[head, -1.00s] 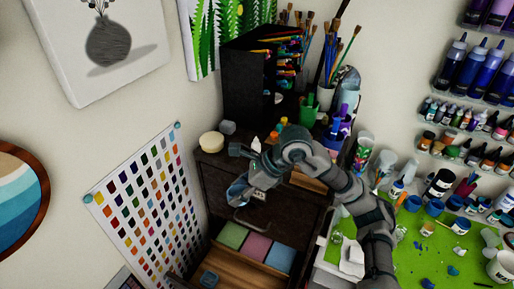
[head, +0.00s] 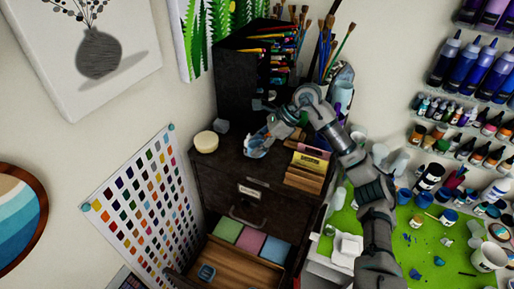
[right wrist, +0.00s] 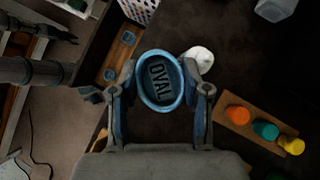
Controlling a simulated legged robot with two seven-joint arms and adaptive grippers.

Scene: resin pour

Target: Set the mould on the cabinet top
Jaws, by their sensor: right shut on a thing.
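The mould (right wrist: 159,80) is a blue oval cup marked "OVAL", held between the fingertips of my right gripper (right wrist: 160,88). In the head view the mould (head: 257,146) shows as a pale blue shape below my right gripper (head: 268,136), over the dark cabinet top (head: 228,167). I cannot tell whether it touches the surface. My right gripper is shut on it.
A cream round tub (head: 206,142) stands left of the mould. A wooden rack (right wrist: 248,129) holds orange, green and yellow items.

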